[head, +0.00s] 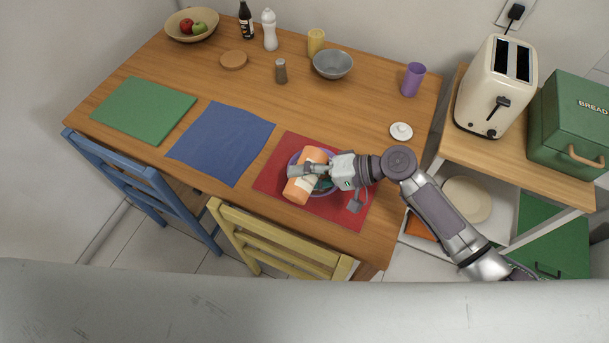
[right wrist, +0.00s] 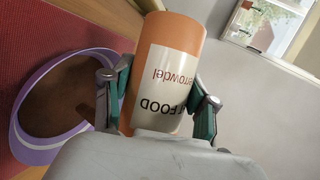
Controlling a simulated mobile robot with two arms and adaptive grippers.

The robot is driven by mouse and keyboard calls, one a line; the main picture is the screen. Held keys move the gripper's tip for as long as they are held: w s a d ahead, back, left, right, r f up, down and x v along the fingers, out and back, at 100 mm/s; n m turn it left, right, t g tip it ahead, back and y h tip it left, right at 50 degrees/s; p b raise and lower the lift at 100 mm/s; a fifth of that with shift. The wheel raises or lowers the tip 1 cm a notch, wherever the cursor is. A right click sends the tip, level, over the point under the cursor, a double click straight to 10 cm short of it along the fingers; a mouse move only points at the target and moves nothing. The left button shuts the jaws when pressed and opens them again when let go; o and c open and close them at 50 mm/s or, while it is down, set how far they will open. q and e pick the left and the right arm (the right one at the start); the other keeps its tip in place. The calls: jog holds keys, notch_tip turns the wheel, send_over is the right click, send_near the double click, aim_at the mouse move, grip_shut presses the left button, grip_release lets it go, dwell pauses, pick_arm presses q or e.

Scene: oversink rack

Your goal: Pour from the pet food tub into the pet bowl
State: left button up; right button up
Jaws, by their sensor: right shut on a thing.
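The pet food tub (head: 300,190) is an orange cylinder with a white label; in the right wrist view the tub (right wrist: 172,60) shows the word FOOD upside down. My right gripper (head: 310,170) is shut on the tub, with its fingers (right wrist: 160,100) on either side of it. The tub is tilted over the purple pet bowl (head: 293,158). In the right wrist view the bowl (right wrist: 35,148) stands on the red mat and has brown contents. The tub and gripper hide most of the bowl in the head view. My left gripper is not in view.
The red mat (head: 270,180) lies at the table's front right, beside a blue mat (head: 220,142). A white lid (head: 401,131), purple cup (head: 413,79) and grey bowl (head: 333,64) stand behind. Blue (head: 140,176) and yellow (head: 280,245) chairs line the front edge.

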jog(key=shift+w+r+g, duration=0.1)
jog(key=shift+r+g, duration=0.15)
jog(key=shift+g, duration=0.05)
dwell(0.5)
dwell(0.4)
